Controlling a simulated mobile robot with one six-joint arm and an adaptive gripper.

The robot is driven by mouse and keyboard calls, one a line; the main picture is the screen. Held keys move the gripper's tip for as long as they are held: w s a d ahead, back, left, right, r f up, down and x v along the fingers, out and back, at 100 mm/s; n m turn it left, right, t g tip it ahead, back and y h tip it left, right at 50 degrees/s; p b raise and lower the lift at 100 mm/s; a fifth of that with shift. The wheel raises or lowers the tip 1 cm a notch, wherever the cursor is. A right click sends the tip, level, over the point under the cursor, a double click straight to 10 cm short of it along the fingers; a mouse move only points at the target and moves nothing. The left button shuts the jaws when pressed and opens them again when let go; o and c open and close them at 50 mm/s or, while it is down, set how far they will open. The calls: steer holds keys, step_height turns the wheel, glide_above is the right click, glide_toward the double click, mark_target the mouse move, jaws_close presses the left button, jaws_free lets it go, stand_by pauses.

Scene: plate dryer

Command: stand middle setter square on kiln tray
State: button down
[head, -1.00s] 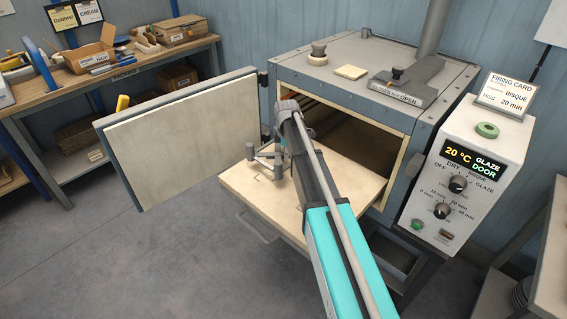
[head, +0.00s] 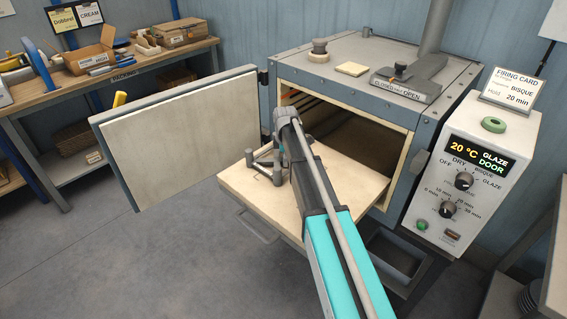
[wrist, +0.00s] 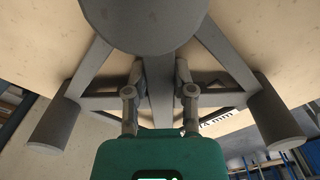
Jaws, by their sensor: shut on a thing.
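A grey three-armed setter with round posts (head: 276,159) is at the left part of the pale kiln tray (head: 238,187), which sticks out of the open kiln. In the wrist view the setter (wrist: 232,72) fills the middle, one post close to the camera and one at each side. My gripper (wrist: 160,92) is shut on the setter's middle arm, one finger on each side. In the head view my arm hides most of the gripper and part of the setter. I cannot tell whether the setter touches the tray (wrist: 40,62).
The kiln door (head: 180,135) stands open at the left. The kiln (head: 405,118) opening is behind the tray, and the control box (head: 480,185) stands at the right. Part of a label reading "mm" (wrist: 215,121) shows beyond the setter. The tray's front left is bare.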

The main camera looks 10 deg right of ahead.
stand_by(0.3)
steer(key=shift+c, duration=2.3)
jaws_free()
steer(key=shift+r, duration=0.15)
step_height(320, 180, up, 12)
steer(key=p, duration=1.2)
